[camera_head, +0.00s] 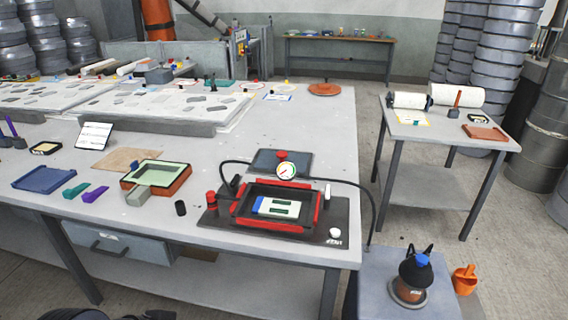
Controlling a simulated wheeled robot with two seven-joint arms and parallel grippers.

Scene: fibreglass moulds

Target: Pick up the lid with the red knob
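The lid (262,161) is a flat dark grey plate with a red knob (282,155) on top. It lies on the big grey table, behind a black vacuum or press frame (243,218) with red bars. A round pressure gauge (286,171) stands at the lid's front edge and overlaps it in the picture. Inside the frame lies a white and blue piece with green slots (278,207). Neither of my grippers can be made out. Only dark parts, probably mine, show at the bottom left edge.
Left of the frame are an orange-brown mould (171,190), a small black cylinder (181,208) and a blue tray (44,179). A black hose arches right of the gauge to a pot (411,270) on a low grey stand. The table right of the lid is clear.

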